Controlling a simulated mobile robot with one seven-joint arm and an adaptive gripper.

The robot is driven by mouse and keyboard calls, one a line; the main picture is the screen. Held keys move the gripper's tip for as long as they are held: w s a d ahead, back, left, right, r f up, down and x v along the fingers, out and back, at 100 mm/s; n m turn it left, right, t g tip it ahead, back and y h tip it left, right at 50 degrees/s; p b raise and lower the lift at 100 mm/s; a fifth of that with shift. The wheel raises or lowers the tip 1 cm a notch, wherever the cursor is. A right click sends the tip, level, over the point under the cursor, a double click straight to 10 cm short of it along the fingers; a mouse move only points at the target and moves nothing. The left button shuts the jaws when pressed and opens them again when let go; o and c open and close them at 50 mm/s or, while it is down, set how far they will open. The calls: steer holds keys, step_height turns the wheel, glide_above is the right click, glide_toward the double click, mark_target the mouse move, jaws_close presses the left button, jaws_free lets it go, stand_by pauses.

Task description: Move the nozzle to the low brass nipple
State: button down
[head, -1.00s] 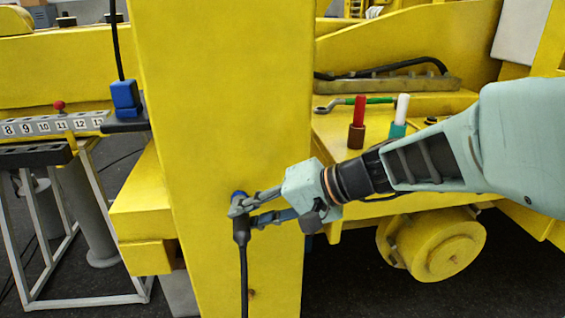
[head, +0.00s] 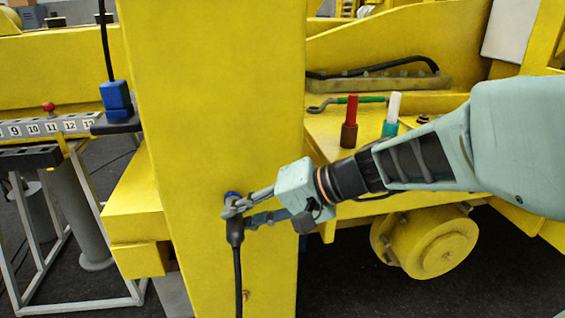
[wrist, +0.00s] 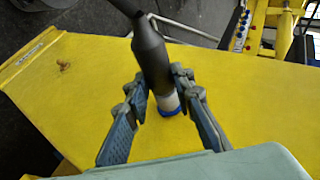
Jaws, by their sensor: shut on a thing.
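A dark nozzle (head: 236,237) with a black hose hangs at the front face of the yellow post. My gripper (head: 234,210) is shut on it from the right. In the wrist view the nozzle (wrist: 152,55) sits between both fingers (wrist: 157,85), its pale end (wrist: 168,102) meeting a blue ring (wrist: 170,111) at the yellow surface. The blue ring (head: 232,195) also shows just above the fingers in the head view. A small brass nipple (head: 247,295) is low on the post, below and slightly right of the nozzle; it also shows in the wrist view (wrist: 63,65).
The yellow post (head: 210,90) fills the middle. A blue plug (head: 116,98) hangs beside a numbered rail (head: 45,128) at left. Red (head: 350,120) and white-green (head: 392,115) markers stand on a yellow ledge at right. A round yellow hub (head: 440,245) is below.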

mark_target(242, 234)
steer(key=shift+s+r, duration=0.1)
steer(key=shift+s, duration=0.15)
steer(key=shift+s+d+b, duration=0.25)
steer(key=shift+s+b, duration=0.15)
steer(key=shift+s, duration=0.8)
steer(key=shift+s+d, duration=0.15)
steer(key=shift+s, duration=0.4)
steer(key=shift+s+d, duration=0.15)
steer(key=shift+s, duration=0.35)
steer(key=shift+w+a+r+p, duration=0.1)
steer(key=shift+w+a+p, duration=0.15)
steer(key=shift+w, duration=0.75)
steer(key=shift+w+a+r+p, duration=0.15)
steer(key=shift+w+a, duration=0.1)
steer(key=shift+w, duration=0.7)
steer(key=shift+w+f, duration=0.25)
